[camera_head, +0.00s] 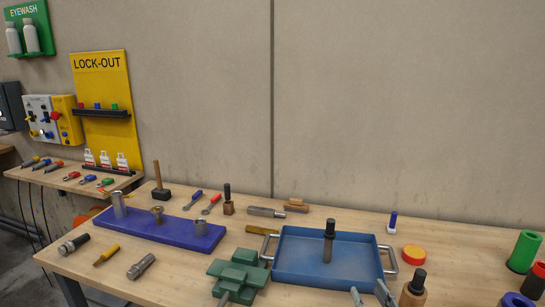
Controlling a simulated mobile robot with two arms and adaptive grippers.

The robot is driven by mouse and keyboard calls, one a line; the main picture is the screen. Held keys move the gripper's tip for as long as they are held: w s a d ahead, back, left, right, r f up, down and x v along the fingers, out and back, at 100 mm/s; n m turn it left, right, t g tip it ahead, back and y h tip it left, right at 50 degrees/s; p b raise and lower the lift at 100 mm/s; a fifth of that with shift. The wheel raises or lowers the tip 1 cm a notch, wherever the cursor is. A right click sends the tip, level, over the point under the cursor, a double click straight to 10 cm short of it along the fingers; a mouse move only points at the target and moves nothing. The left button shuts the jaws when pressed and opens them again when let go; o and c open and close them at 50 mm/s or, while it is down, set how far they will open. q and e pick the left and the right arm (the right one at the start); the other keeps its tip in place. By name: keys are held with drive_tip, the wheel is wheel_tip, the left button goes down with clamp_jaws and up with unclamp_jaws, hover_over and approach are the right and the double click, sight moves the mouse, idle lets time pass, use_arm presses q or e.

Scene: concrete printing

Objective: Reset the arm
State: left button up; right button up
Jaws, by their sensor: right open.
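My right gripper (371,293) shows only as two grey fingertips at the bottom edge of the head view. They are apart, with nothing visible between them. They are in front of the blue tray (300,275), near its front right corner. The rest of this arm is out of the picture. My left gripper is not in view. A dark, upright cylindrical tool (329,240) stands in the tray.
The wooden workbench (455,265) holds a purple block with metal parts (170,232), a green clamp-like object (240,272), and a dark-topped cylinder (413,288) just right of the fingertips. Green, red and blue cylinders (524,251) stand at the right edge. A concrete wall is behind.

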drive_tip(key=s+d+f+m+g+h, duration=0.1)
drive_tip(key=s+f+m+g+h, duration=0.15)
drive_tip(key=s+f+m, duration=0.6)
drive_tip(key=s+d+f+m+g+h, duration=0.2)
drive_tip(key=s+f+m+g, duration=0.15)
drive_tip(key=m, duration=0.95)
drive_tip(key=s+a+f+m+g+y, duration=0.1)
drive_tip(key=s+a+m+g, duration=0.15)
drive_tip(key=s+m, duration=0.3)
drive_tip(key=s+a+f+m+g, duration=0.1)
drive_tip(key=s+f+m+g, duration=0.2)
drive_tip(key=s, duration=0.4)
drive_tip(key=s+a+m+g+y, duration=0.1)
drive_tip(key=s+m+g, duration=0.2)
drive_tip(key=s+m, duration=0.3)
wheel_tip(320, 180, down, 27)
drive_tip(key=s+g, duration=0.1)
drive_tip(key=s, duration=0.1)
drive_tip(key=s+d+f+g, duration=0.1)
drive_tip(key=s+d+f, duration=0.1)
drive_tip(key=s+f, duration=1.3)
drive_tip(key=shift+s+d+f+n, duration=0.4)
drive_tip(key=shift+s, duration=0.35)
